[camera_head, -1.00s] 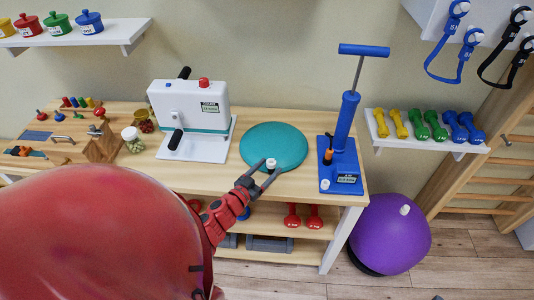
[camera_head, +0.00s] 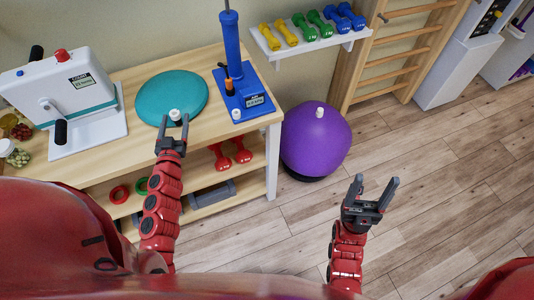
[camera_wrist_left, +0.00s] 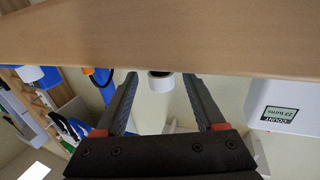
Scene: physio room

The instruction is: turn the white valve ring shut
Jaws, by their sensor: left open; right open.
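A small white valve ring (camera_head: 176,114) sits at the front edge of the teal disc (camera_head: 160,92) on the wooden bench. My left gripper (camera_head: 173,119) is open, with its fingertips on either side of the ring. In the left wrist view a white cylinder with a dark end (camera_wrist_left: 160,82) shows between the two open fingers (camera_wrist_left: 161,76), with gaps on both sides. Contact cannot be told. My right gripper (camera_head: 376,179) is open and empty over the floor, well right of the bench.
A blue pump (camera_head: 232,50) with a white cap (camera_head: 236,114) at its base stands right of the disc. A purple ball (camera_head: 316,140) with a white plug sits beside the bench. Floor on the right is clear.

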